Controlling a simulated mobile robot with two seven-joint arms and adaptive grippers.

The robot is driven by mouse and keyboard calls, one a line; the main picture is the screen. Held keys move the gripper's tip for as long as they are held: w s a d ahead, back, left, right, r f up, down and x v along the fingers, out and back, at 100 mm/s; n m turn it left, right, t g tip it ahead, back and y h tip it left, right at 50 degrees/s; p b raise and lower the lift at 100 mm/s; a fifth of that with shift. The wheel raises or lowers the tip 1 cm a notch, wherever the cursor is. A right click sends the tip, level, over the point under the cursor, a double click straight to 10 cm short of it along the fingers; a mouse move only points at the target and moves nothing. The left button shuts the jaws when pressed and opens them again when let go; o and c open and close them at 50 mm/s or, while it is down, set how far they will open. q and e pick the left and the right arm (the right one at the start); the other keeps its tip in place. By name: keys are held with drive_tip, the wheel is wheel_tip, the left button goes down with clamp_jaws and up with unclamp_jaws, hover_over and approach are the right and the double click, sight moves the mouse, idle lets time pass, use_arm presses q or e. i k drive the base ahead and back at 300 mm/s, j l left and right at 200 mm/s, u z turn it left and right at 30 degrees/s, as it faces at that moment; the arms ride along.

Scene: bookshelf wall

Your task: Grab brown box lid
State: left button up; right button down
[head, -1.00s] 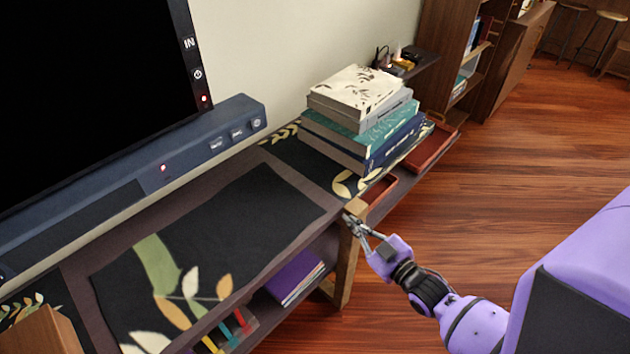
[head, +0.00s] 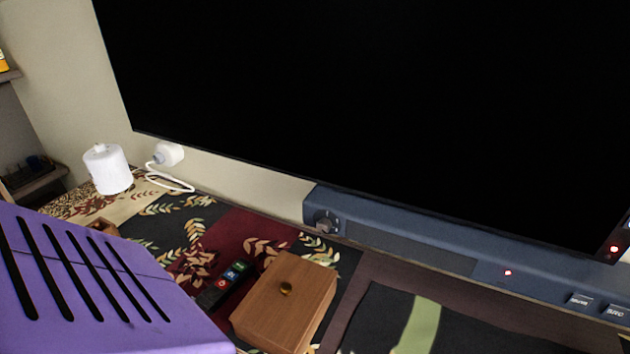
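The brown wooden box (head: 275,323) sits on the patterned runner on the shelf top, low in the middle of the head view. Its lid (head: 300,284) is on it, with a small round brass knob (head: 286,288) on top. Neither of my grippers is in the head view now. A large purple part of my own body fills the lower left and hides some of the shelf top left of the box.
A dark remote (head: 225,283) lies just left of the box. A blue soundbar (head: 420,246) and a large black screen (head: 390,110) stand behind. A white cylinder (head: 108,168) and a plug with cable (head: 168,154) are at the back left.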

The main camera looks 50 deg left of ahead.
sight(282, 306)
drive_tip(key=i+u, duration=0.15)
drive_tip(key=u, duration=0.35)
drive_tip(key=i+u, duration=0.1)
drive_tip(key=u, duration=0.4)
